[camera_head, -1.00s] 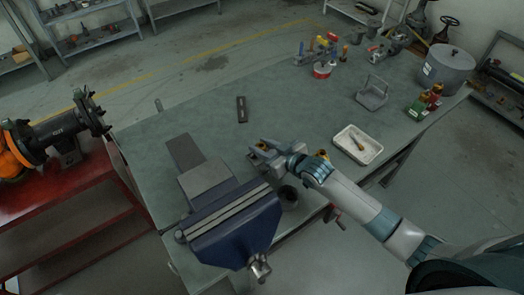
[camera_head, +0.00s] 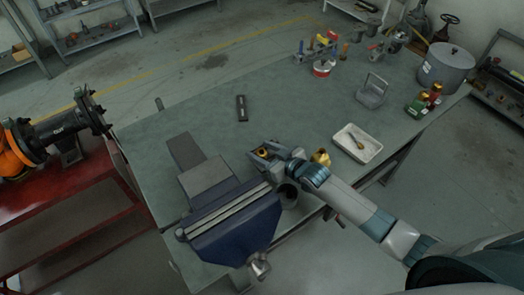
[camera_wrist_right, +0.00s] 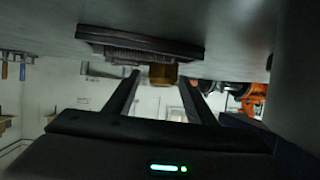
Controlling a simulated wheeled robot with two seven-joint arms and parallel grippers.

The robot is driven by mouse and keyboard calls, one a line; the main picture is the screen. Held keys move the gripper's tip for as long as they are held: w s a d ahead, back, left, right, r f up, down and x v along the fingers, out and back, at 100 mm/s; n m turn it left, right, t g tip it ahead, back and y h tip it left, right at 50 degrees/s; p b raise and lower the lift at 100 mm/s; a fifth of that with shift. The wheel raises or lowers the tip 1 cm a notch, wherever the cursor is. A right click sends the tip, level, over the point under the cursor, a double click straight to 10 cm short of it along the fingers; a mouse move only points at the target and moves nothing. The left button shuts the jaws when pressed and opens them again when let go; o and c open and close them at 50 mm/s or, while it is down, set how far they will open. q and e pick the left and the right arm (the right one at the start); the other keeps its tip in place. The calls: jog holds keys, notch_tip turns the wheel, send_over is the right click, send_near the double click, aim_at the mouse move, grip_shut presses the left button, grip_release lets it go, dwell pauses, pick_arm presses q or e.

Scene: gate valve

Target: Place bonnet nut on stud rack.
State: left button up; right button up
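A small gold nut (camera_head: 262,152), which looks like the bonnet nut, is at my right gripper (camera_head: 256,152), between its fingers near the tips. In the right wrist view the brownish-gold nut (camera_wrist_right: 163,75) appears between the spread fingertips (camera_wrist_right: 160,80), with a gap on the left side. My right gripper looks open; the view is upside down, with the bench top above. A dark narrow block (camera_head: 242,108) lies on the bench beyond the gripper; I cannot tell whether it is the stud rack. My left gripper is not in view.
A blue vise (camera_head: 232,225) stands at the bench's near edge, left of my right arm. Another gold piece (camera_head: 321,157) sits beside my arm. A white tray (camera_head: 358,143) is to the right. A tool holder (camera_head: 320,52) and grey pot (camera_head: 446,66) are farther back.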

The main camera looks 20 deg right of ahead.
jog(key=shift+r, duration=0.3)
jog(key=shift+s+d, duration=0.2)
jog(key=shift+s, duration=0.1)
jog(key=b+v, duration=0.2)
jog(key=v, duration=0.7)
jog(key=shift+s+d+r, duration=0.2)
jog(key=shift+s, duration=0.1)
jog(key=shift+v, duration=0.8)
jog(key=shift+r, duration=0.1)
